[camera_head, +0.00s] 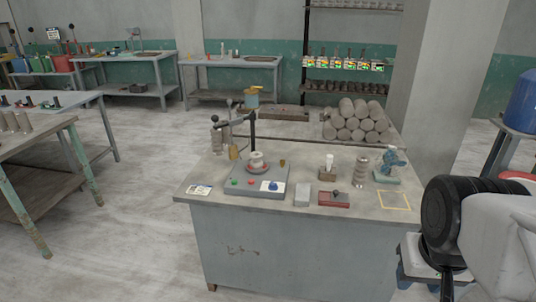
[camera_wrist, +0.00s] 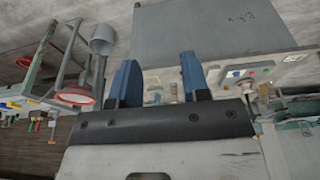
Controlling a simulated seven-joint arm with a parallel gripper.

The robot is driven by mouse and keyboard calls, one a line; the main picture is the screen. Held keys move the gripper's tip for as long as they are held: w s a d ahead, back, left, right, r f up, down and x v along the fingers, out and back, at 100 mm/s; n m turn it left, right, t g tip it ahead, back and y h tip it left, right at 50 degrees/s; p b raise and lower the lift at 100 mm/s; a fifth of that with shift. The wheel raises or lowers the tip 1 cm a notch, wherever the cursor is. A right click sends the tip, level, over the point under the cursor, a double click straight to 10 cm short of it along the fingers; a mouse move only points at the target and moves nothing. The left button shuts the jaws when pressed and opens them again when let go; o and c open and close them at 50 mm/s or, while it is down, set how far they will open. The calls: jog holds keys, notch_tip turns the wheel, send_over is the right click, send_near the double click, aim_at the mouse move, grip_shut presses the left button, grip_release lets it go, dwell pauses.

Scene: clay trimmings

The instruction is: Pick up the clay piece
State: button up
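No piece is clearly marked as the clay piece. A small pale piece (camera_head: 257,158) sits on the red-edged round plate of a grey device on the bench, and a small brown piece (camera_head: 282,162) stands just right of it. Either could be clay; I cannot tell. My gripper (camera_wrist: 159,60) shows in the wrist view with its two blue fingers apart and nothing visible between them. In the head view my arm is at the lower right, beyond the bench's right side and well away from both pieces.
The grey bench (camera_head: 230,200) holds the device (camera_head: 245,188), a red box (camera_head: 334,199), a grey block (camera_head: 302,196), a ribbed cylinder (camera_head: 361,171) and a blue tool (camera_head: 392,160). Stacked grey rolls (camera_head: 355,122) lie behind. A yellow outlined square (camera_head: 394,208) near the right corner is empty.

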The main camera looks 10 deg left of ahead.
jog(key=o, duration=0.9)
jog(key=shift+w, duration=0.1)
jog(key=w+a+r+n+h, duration=0.15)
jog(key=w+n, duration=0.25)
jog(key=w, duration=0.7)
jog(key=w+a+n+t+h, duration=0.1)
jog(key=w+a+n+h, duration=0.2)
jog(key=w, duration=0.8)
jog(key=w+a+r+n+h, duration=0.1)
jog(key=w+a+n, duration=0.1)
jog(key=w+n, duration=0.65)
jog(key=n+t, duration=0.7)
jog(key=n, duration=0.5)
send_over(253, 157)
jog(key=s+d, duration=0.7)
jog(key=d, duration=0.1)
notch_tip(253, 157, down, 16)
jog(key=w+a+f+n, duration=0.1)
jog(key=a+f, duration=0.1)
jog(key=a, duration=0.1)
jog(key=w+a+f+n+t, duration=0.1)
jog(key=a+f, duration=0.1)
jog(key=a, duration=0.1)
jog(key=w+a+f+n+t, duration=0.1)
jog(key=a+f+n, duration=0.1)
jog(key=a, duration=0.1)
jog(key=shift+w+a+f, duration=0.1)
jog(key=shift+a+f, duration=0.25)
jog(key=shift+f, duration=0.05)
